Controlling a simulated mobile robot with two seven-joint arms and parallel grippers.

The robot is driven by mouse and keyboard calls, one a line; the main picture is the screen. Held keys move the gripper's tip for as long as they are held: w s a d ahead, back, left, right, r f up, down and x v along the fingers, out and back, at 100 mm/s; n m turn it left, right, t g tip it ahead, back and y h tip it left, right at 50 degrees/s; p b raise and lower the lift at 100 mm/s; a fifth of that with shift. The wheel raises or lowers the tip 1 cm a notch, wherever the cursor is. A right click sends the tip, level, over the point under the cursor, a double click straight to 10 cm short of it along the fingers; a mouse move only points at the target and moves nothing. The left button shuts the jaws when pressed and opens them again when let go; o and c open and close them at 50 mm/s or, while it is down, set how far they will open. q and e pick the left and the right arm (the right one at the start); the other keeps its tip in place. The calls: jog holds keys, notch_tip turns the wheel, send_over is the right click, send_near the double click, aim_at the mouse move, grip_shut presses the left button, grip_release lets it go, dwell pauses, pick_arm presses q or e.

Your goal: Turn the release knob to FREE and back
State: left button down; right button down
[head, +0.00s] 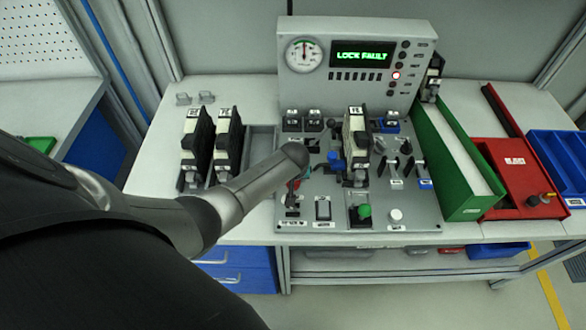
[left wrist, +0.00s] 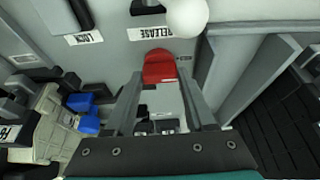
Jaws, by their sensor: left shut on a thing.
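The red release knob (left wrist: 160,67) shows in the left wrist view beside a white RELEASE label (left wrist: 150,34). My left gripper (left wrist: 160,76) is shut on the knob, with one grey finger on each side of it. In the head view my left arm reaches over the control panel (head: 408,212) and hides most of this gripper and the knob. I cannot read the knob's setting. The display (head: 360,54) reads LOCK FAULT in green, and a red lamp (head: 396,76) beside it is lit. My right gripper is in neither view.
A black and cream module (head: 356,138) stands upright on the panel right of my arm, near a blue lever knob (head: 336,160). Two similar modules (head: 198,140) stand on the left. A white ball knob (left wrist: 187,15) is close to the release knob. A green bin (head: 450,170) borders the panel.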

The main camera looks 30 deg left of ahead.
pick_arm(q)
jog(key=shift+c, duration=1.2)
grip_release()
jog(key=shift+s+d+r+p, duration=0.15)
jog(key=shift+r+p, duration=0.15)
jog(key=shift+r, duration=0.2)
jog(key=p+v, duration=0.3)
jog(key=v, duration=1.1)
jog(key=shift+p, duration=0.3)
